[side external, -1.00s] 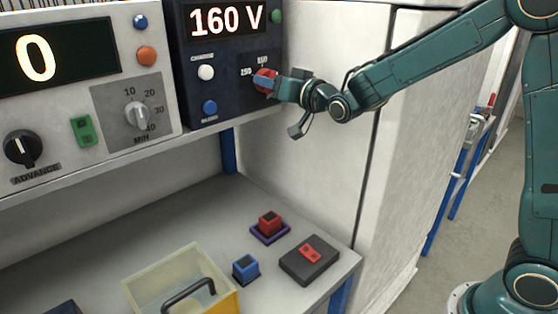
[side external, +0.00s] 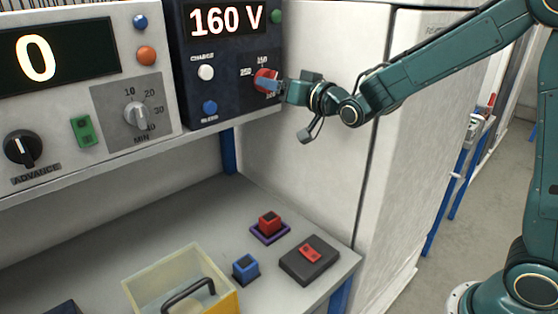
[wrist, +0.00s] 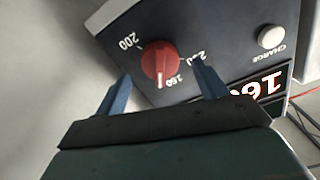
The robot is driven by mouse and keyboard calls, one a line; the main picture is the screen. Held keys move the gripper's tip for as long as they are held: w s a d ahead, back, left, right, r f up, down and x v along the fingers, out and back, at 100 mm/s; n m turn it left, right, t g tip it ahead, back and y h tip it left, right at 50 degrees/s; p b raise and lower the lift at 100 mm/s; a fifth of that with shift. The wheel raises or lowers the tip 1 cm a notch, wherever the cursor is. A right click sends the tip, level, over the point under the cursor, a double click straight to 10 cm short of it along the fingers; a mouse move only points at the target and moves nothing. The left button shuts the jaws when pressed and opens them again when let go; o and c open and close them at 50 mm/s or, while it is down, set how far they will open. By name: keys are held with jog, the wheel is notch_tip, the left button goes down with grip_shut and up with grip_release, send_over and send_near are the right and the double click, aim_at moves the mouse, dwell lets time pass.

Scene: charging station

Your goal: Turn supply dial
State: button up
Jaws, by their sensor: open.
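The supply dial (side external: 263,76) is a red round knob on the dark supply box (side external: 222,75). The display (side external: 226,20) on the box reads 160 V. My gripper (side external: 275,87) is open just in front of the dial, its blue fingers partly covering it in the side view. In the wrist view the two fingers of my gripper (wrist: 160,88) stand apart on either side of the dial, with visible gaps and nothing held.
A white CHARGE button (side external: 206,72) and a blue button (side external: 210,107) are on the same box. A grey timer panel (side external: 135,108) is to its left.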

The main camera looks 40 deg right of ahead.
jog(key=s, duration=1.1)
jog(key=shift+s, duration=0.15)
jog(key=shift+n, duration=0.3)
jog(key=n, duration=0.4)
jog(key=shift+n, duration=0.3)
jog(key=w, duration=1.3)
jog(key=shift+w, duration=0.4)
jog(key=c, duration=1)
